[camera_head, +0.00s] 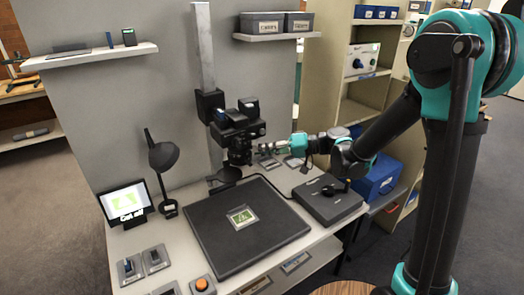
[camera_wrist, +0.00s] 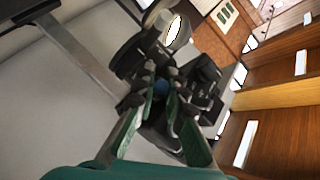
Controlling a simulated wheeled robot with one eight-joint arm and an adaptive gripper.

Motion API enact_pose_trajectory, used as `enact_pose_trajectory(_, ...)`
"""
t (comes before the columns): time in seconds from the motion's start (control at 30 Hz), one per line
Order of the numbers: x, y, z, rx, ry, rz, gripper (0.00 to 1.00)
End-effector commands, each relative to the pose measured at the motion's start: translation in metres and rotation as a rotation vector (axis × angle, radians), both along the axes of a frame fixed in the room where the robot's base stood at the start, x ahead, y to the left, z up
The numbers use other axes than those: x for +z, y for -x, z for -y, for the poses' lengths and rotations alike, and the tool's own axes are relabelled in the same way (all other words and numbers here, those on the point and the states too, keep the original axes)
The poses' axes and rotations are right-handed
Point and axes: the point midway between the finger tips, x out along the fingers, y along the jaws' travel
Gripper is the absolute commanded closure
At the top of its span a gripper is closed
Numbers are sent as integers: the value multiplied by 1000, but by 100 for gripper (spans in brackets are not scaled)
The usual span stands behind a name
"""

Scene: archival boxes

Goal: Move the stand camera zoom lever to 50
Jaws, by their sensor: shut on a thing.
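The black stand camera (camera_head: 236,122) hangs on a grey column (camera_head: 205,50) above the copy board, with its lens pointing down. My gripper (camera_head: 264,148) reaches it from the right, at the lens. In the wrist view my gripper (camera_wrist: 162,80) has its green-sided fingers close together at the dark camera body (camera_wrist: 195,95). No scale or number is readable.
A black board (camera_head: 230,255) with a small green picture (camera_head: 241,217) lies below the camera. A desk lamp (camera_head: 163,155), a small screen (camera_head: 124,201) and a grey control box (camera_head: 328,200) stand around it. Shelves with boxes (camera_head: 375,12) are behind, right.

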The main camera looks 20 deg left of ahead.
Motion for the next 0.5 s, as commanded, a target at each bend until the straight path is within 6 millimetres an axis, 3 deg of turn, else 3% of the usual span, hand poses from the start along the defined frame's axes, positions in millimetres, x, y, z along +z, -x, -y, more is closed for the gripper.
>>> enact_pose_trajectory(0.5, 0, 16, -3, -150, -1, 1, 100)
